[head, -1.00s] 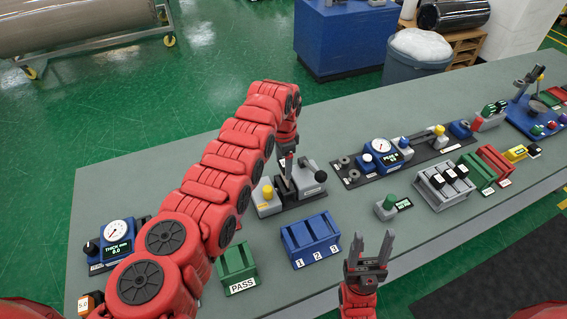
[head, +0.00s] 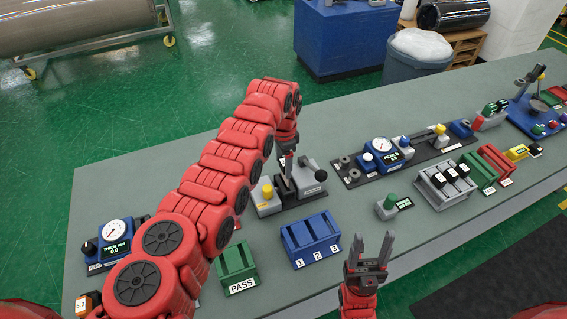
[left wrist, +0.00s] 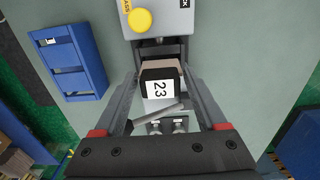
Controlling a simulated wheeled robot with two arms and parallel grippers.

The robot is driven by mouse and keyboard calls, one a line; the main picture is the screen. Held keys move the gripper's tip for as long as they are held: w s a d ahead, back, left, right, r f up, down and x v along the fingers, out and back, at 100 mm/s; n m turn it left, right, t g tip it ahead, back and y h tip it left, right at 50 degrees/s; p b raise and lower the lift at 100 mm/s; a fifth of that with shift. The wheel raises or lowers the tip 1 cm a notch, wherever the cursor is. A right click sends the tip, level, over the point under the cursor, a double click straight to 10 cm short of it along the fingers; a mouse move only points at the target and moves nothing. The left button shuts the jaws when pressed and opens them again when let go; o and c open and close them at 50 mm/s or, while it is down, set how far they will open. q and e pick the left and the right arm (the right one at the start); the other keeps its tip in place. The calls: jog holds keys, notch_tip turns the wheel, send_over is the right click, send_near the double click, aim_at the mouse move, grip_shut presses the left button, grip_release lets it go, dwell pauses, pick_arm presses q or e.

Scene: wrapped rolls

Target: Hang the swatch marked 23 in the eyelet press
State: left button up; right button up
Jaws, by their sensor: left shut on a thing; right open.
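The swatch marked 23 (left wrist: 160,88) is a small piece with a white label and dark edges, seen in the left wrist view between the fingers of my left gripper (left wrist: 162,72). The gripper is shut on it. In the head view my left gripper (head: 288,163) points down at the eyelet press (head: 270,205), a grey unit with a yellow button and a black-knobbed part. The press's grey block with the yellow button (left wrist: 140,20) lies just beyond the swatch in the wrist view. I cannot tell whether swatch and press touch. My right gripper (head: 370,253) is open and empty near the front edge.
A blue numbered rack (head: 311,240) and a green PASS tray (head: 236,268) stand in front of the press. A thickness gauge (head: 117,240) is at left. A dial gauge station (head: 383,152) and grey holder (head: 443,183) are to the right. The bench behind the press is clear.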

pick_arm(q)
jog(key=shift+f, duration=0.1)
jog(key=shift+f+b, duration=2.95)
jog(key=shift+f, duration=0.25)
jog(key=o, duration=1.3)
jog(key=shift+r, duration=0.1)
notch_tip(320, 180, up, 12)
jog(key=b, duration=0.3)
notch_tip(320, 180, up, 4)
jog(key=p, duration=0.3)
send_over(283, 176)
jog(key=shift+s+d+r, duration=0.1)
jog(key=shift+s, duration=0.35)
jog(key=shift+r+p, duration=0.3)
jog(key=shift+r, duration=0.25)
